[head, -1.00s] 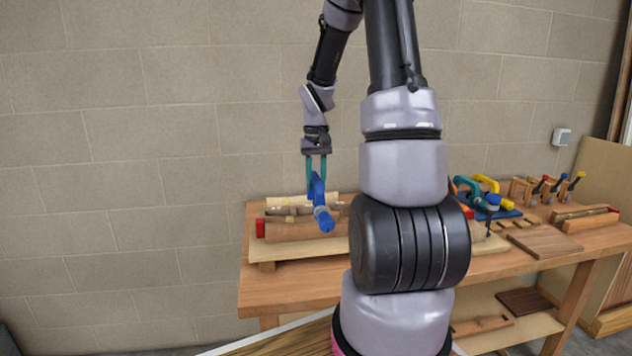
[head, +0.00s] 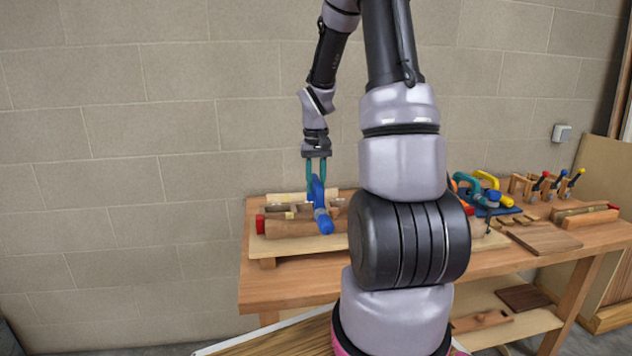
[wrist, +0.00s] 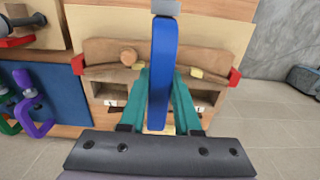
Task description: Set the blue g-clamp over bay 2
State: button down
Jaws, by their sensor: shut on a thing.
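My gripper (head: 316,168) has teal fingers and is shut on the blue g-clamp (head: 320,206). In the wrist view my gripper (wrist: 158,100) points down with the blue g-clamp (wrist: 162,70) between its fingers. The clamp is over the bent wooden lamination (head: 285,228) on its form, near the middle of its length. The lamination (wrist: 113,51) also shows in the wrist view, with red end blocks. Small number labels show at the bays, but the clamp hides part of them. I cannot tell whether the clamp touches the wood. My arm hides the right end in the head view.
Several other clamps (head: 485,188) lie on a blue mat right of my arm. A wooden rack (head: 545,186) holds more clamps at the back right. A brown board (head: 543,240) lies on the workbench (head: 285,288). The block wall is close behind.

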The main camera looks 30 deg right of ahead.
jog(key=shift+f, duration=1.85)
jog(key=shift+f, duration=0.1)
jog(key=shift+f, duration=1.7)
jog(key=shift+f, duration=0.25)
jog(key=c, duration=0.5)
grip_release()
jog(key=shift+c, duration=0.2)
notch_tip(320, 180, up, 11)
jog(key=shift+f, duration=0.1)
